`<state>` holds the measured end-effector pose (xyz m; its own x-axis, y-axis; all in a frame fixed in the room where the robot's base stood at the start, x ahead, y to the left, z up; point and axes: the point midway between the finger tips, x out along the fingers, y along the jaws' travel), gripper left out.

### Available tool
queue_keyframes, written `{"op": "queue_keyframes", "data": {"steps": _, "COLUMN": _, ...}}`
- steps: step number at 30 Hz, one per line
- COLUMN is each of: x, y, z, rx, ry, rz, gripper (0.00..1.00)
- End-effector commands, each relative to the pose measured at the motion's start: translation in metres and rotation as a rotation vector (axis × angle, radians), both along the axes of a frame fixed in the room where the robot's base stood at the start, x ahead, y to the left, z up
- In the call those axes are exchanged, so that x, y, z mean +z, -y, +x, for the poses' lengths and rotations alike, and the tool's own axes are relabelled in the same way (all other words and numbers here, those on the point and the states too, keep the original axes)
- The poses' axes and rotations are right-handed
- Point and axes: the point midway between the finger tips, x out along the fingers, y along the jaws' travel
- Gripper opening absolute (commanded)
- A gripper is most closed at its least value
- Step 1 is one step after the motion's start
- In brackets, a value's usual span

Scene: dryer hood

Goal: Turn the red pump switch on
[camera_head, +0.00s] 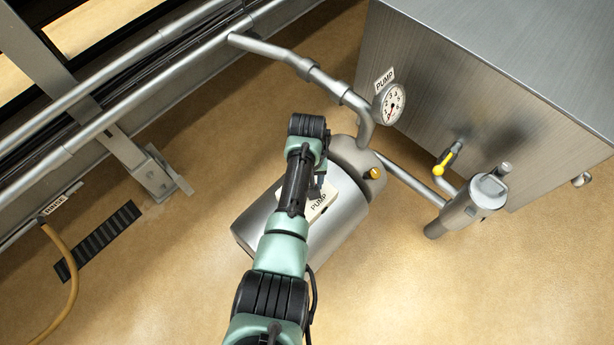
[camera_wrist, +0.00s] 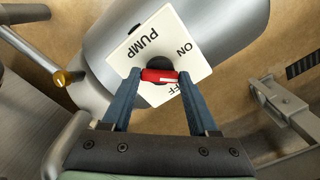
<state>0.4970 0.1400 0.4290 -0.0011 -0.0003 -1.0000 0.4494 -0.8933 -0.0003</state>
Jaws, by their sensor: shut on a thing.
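The red pump switch (camera_wrist: 158,75) is a small red lever on a black round hub, on a white plate (camera_wrist: 150,45) marked PUMP, ON and OFF. The plate sits on the silver pump body (camera_wrist: 226,22). My gripper (camera_wrist: 159,78) has its two blue fingers on the two ends of the red lever. The lever lies crosswise between the fingertips. I cannot tell which mark the lever points to. In the head view my arm hides the switch, and part of the plate (camera_head: 322,205) shows.
A pressure gauge (camera_head: 389,104) and pipes stand behind the pump. A brass knob (camera_head: 374,173) sits on the pump's end. A yellow-handled valve (camera_head: 446,160) is by the steel tank (camera_head: 490,80). Metal rails (camera_head: 130,90) and a tan hose (camera_head: 68,280) are at left.

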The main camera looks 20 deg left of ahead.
Motion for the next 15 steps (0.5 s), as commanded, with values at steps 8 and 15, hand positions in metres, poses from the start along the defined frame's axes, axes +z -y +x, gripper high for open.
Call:
{"op": "queue_keyframes", "data": {"steps": 8, "x": 0.0026, "y": 0.0009, "z": 0.0017, "rx": 0.262, "ry": 0.003, "rz": -0.001, "gripper": 0.04}}
{"op": "queue_keyframes", "data": {"steps": 15, "x": 0.0019, "y": 0.0002, "z": 0.0018, "rx": 0.476, "ry": 0.004, "rz": -0.001, "gripper": 0.04}}
